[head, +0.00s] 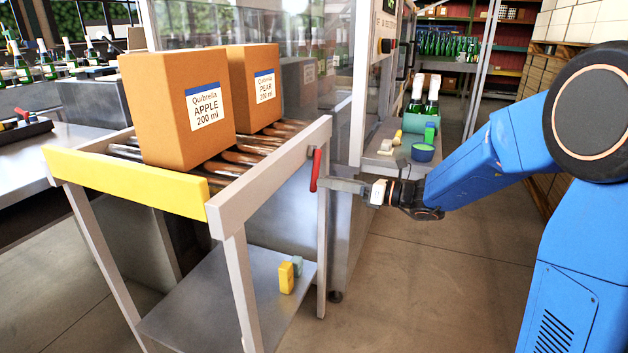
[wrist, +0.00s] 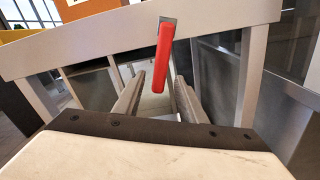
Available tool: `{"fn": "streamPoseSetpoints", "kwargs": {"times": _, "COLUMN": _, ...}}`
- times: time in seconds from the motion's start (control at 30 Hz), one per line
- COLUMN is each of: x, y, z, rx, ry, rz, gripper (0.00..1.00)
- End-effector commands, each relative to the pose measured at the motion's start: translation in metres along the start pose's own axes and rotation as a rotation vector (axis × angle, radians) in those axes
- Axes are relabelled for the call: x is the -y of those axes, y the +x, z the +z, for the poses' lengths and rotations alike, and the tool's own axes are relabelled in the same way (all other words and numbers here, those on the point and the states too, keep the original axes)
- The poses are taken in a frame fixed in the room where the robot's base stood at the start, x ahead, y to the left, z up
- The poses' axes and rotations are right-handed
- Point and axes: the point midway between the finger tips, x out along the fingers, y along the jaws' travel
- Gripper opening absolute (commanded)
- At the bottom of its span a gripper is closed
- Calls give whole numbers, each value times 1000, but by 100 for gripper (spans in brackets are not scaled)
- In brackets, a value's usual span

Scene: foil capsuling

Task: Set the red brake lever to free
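The red brake lever (head: 316,170) hangs down, close to upright, from the pale side rail of the roller conveyor (head: 272,172). My gripper (head: 327,184) reaches in from the right at the height of the lever's lower end. In the wrist view the lever (wrist: 164,62) shows between my two grey fingers, nearer the right one. The fingers stand apart, with a visible gap around the lever. I cannot tell whether either finger touches it.
A lower shelf (head: 225,305) holds small yellow and grey-green blocks. A side table (head: 385,160) with green bottles stands behind my gripper. Floor in front is clear.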

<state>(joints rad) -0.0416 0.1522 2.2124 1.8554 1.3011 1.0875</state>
Motion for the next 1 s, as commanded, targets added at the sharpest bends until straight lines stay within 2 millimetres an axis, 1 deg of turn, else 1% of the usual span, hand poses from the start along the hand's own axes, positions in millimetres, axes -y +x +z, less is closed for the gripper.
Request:
{"fn": "streamPoseSetpoints", "kwargs": {"times": 0.03, "x": 0, "y": 10, "z": 0, "rx": -1, "ry": 0, "rz": 3, "gripper": 38}}
{"fn": "streamPoseSetpoints", "kwargs": {"times": 0.1, "x": 0, "y": 20, "z": 0, "rx": -1, "ry": 0, "rz": 2, "gripper": 38}}
{"fn": "streamPoseSetpoints", "kwargs": {"times": 0.3, "x": 0, "y": 44, "z": 0, "rx": 0, "ry": 0, "rz": 1, "gripper": 38}}
{"fn": "streamPoseSetpoints", "kwargs": {"times": 0.5, "x": 0, "y": 54, "z": 0, "rx": 0, "ry": 0, "rz": 1, "gripper": 38}}
{"fn": "streamPoseSetpoints", "kwargs": {"times": 0.77, "x": 0, "y": 54, "z": 0, "rx": 0, "ry": 0, "rz": 0, "gripper": 38}}
{"fn": "streamPoseSetpoints", "kwargs": {"times": 0.87, "x": 0, "y": 54, "z": 0, "rx": 0, "ry": 0, "rz": 0, "gripper": 16}}
{"fn": "streamPoseSetpoints", "kwargs": {"times": 0.9, "x": 0, "y": 54, "z": 0, "rx": 0, "ry": 0, "rz": 0, "gripper": 6}}
{"fn": "streamPoseSetpoints", "kwargs": {"times": 0.93, "x": 0, "y": 54, "z": 0, "rx": 0, "ry": 0, "rz": 0, "gripper": 0}}
{"fn": "streamPoseSetpoints", "kwargs": {"times": 1.0, "x": 0, "y": 54, "z": 0, "rx": 0, "ry": 0, "rz": 0, "gripper": 0}}
